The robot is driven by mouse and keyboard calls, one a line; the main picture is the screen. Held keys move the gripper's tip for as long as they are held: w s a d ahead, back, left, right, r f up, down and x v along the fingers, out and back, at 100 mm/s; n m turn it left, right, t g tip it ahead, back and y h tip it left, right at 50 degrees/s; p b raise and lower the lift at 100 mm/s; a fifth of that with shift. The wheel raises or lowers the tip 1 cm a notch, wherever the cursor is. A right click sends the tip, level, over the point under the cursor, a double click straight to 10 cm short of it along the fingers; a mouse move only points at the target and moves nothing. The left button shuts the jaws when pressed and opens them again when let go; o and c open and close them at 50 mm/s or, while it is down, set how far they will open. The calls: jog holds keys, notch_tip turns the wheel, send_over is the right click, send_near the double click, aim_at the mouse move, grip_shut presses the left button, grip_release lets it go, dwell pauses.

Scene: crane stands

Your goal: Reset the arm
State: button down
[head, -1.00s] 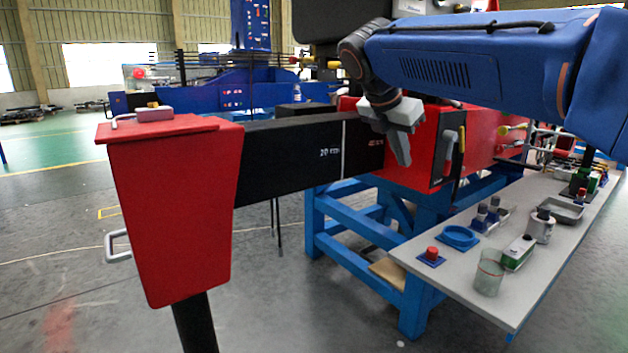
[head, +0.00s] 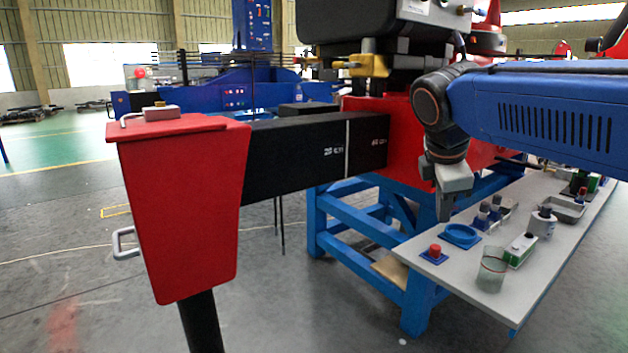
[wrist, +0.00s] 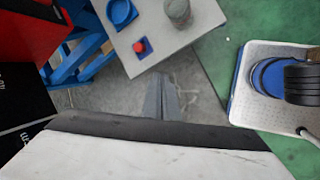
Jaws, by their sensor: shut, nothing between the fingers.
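My gripper (head: 445,208) hangs from my blue arm at the right of the head view, pointing down. Its fingers are closed together with nothing between them. In the head view it appears in front of the red machine body and at the left edge of the grey bench (head: 505,262). In the wrist view my gripper (wrist: 161,100) shows as narrow closed fingers over bare grey floor. The wrist view also shows the bench corner (wrist: 165,45) with a red button (wrist: 140,46), a blue round dish (wrist: 121,11) and a glass (wrist: 178,11).
A red box (head: 185,205) on a black post stands at left, beside a black beam (head: 300,150). A blue frame (head: 365,240) stands behind the bench. The bench holds a glass (head: 491,270), bottles and trays. A pale platform (wrist: 250,80) lies at right in the wrist view.

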jog(key=s+d+f+m+y, duration=0.2)
jog(key=s+f+m+y, duration=0.1)
jog(key=s+f+m, duration=1.4)
notch_tip(320, 180, down, 4)
jog(key=shift+s+d+r+t, duration=0.25)
jog(key=shift+s+d+t, duration=0.15)
jog(key=shift+s, duration=0.85)
